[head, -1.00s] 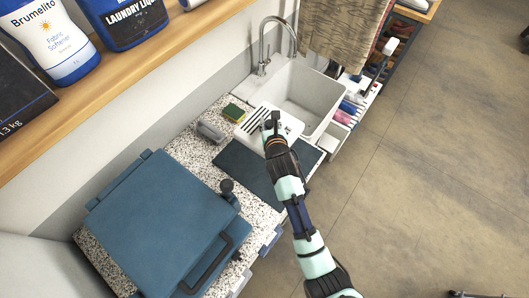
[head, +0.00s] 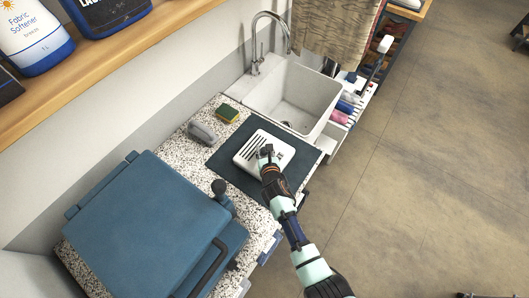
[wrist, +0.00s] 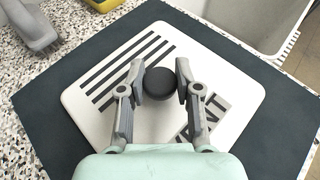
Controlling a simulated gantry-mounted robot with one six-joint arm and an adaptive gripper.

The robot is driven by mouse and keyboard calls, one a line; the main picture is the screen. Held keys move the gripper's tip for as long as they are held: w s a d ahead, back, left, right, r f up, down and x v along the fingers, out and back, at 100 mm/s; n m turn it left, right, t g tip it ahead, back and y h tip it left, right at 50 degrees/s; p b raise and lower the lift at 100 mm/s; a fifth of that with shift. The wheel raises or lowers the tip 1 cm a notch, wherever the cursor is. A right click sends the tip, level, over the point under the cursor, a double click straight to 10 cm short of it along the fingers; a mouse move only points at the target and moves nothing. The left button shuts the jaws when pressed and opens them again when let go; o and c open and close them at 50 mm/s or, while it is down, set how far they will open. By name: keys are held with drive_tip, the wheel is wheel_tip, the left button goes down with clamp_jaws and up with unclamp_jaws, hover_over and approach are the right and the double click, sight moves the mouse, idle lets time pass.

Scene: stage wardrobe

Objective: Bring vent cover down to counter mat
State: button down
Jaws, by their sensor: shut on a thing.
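The vent cover (head: 283,149) is a white rounded plate with dark slots, a black knob (wrist: 159,84) and a grey patch lettered "VENT". In the wrist view the plate (wrist: 95,122) lies level below my gripper (wrist: 161,80), whose two fingers are shut on the knob from either side. In the head view my gripper (head: 265,152) is over the plate. The dark counter mat (head: 222,166) is under the cover and shows around it; its dark surface also fills the wrist view's sides (wrist: 35,98). Whether the plate touches the mat or hovers just above it, I cannot tell.
A white sink (head: 300,95) with a faucet (head: 258,40) lies beyond the mat. A green and yellow sponge (head: 228,115) and a grey object (head: 201,133) sit on the speckled counter. A large blue press-like machine (head: 150,225) stands at the left.

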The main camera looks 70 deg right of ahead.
drive_tip(key=shift+w+r, duration=0.1)
drive_tip(key=shift+r, duration=0.05)
drive_tip(key=c, duration=0.8)
unclamp_jaws()
drive_tip(key=shift+s+a+r+p, duration=0.15)
drive_tip(key=shift+s+a+p, duration=0.05)
drive_tip(key=shift+p, duration=0.1)
drive_tip(key=p+v, duration=0.2)
drive_tip(key=v, duration=0.9)
drive_tip(key=shift+s+a+p, duration=0.15)
drive_tip(key=shift+p, duration=0.25)
